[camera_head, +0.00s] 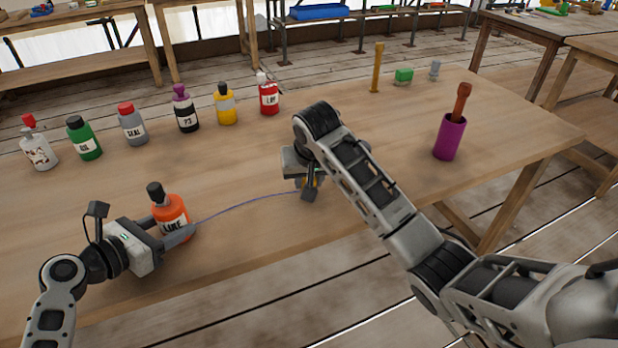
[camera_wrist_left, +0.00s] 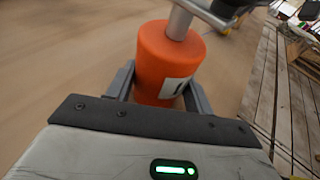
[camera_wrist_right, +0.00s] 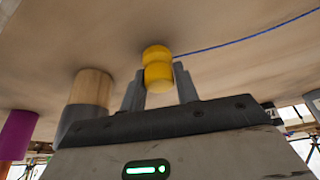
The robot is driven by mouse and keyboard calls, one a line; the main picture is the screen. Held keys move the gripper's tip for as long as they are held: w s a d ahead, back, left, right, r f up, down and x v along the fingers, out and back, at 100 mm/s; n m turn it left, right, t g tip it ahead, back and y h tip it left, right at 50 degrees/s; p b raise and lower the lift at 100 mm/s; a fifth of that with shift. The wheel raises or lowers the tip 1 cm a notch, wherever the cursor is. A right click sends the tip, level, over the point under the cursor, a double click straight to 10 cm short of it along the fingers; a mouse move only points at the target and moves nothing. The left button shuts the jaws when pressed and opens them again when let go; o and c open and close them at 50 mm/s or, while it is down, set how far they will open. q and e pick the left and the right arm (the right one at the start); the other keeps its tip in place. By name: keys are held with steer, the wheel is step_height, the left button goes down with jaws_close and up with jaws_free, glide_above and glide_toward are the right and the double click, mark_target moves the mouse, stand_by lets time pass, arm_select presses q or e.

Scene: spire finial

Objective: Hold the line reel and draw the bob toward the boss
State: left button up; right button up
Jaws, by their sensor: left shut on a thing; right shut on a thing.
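The line reel (camera_head: 172,213), an orange bottle marked LINE with a dark cap, stands on the table at the left. My left gripper (camera_head: 168,229) is shut around its body, one finger on each side; the reel also fills the left wrist view (camera_wrist_left: 168,65). A thin blue line (camera_head: 245,203) runs from the reel to my right gripper (camera_head: 309,184). The right gripper is shut on the yellow bob (camera_wrist_right: 158,68), close to the tabletop; the line leaves the bob in the right wrist view. A wooden cylinder with a grey end (camera_wrist_right: 92,88), perhaps the boss, is beside that gripper.
Several bottles, including a green one (camera_head: 83,138) and a red one (camera_head: 269,97), stand in a row behind. A purple cup (camera_head: 450,138) stands at the right. A yellow post (camera_head: 377,68) and a green block (camera_head: 404,76) are at the back. My right arm hides part of the table.

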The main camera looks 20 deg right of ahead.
steer(key=shift+f, duration=0.35)
stand_by(0.4)
steer(key=o, duration=1)
steer(key=shift+o, duration=0.2)
steer(key=v, duration=1.2)
arm_select(q)
steer(key=o, duration=0.8)
